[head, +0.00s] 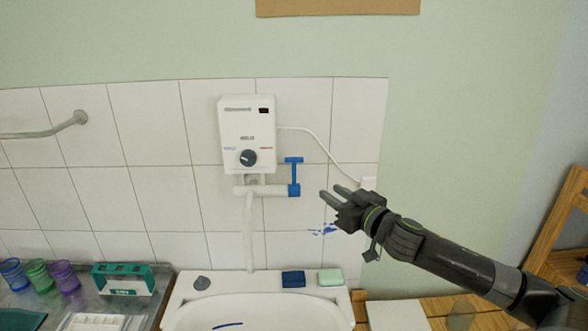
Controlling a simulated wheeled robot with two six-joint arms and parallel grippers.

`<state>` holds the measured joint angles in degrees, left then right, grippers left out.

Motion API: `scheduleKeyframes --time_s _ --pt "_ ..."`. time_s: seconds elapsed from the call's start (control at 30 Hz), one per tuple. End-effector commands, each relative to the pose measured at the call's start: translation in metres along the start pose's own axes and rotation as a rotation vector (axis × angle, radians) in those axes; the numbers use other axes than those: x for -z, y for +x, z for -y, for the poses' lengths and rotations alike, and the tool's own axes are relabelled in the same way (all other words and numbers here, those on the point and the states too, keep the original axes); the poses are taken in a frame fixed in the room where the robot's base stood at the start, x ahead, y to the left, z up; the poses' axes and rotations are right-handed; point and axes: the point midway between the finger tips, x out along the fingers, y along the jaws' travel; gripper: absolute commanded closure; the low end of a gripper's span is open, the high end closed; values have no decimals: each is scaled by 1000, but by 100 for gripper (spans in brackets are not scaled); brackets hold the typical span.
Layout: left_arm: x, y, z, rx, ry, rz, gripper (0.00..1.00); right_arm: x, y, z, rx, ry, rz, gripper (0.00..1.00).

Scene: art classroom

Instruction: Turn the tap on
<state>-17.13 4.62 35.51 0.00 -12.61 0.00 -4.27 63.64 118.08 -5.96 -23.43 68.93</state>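The tap is on a white pipe (262,190) below a white water heater (247,134) on the tiled wall. Its blue handle (294,171) stands upright with a short crossbar on top, at the right end of the pipe. My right gripper (329,194) comes in from the right, with its fingers pointing left toward the handle. The fingers are apart with nothing between them, and they appear a short way right of the handle, not touching it. A white sink (262,312) lies below. No running water shows. My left gripper is not in view.
A blue block (293,279) and a pale green block (330,278) sit on the sink's back ledge. Coloured cups (38,274) and a green-and-white box (123,279) stand at the left. A wooden frame (563,230) stands at the right.

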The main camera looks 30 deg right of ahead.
Motion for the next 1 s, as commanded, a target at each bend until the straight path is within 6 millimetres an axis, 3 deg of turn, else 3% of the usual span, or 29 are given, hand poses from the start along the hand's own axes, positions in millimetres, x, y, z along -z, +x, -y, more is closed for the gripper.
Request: scheduleKeyframes --time_s 0.57,1.0 --pt "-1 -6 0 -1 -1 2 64 1 56 1 0 6 -1 70" --pt "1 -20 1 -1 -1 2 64 1 119 1 0 7 0 70"
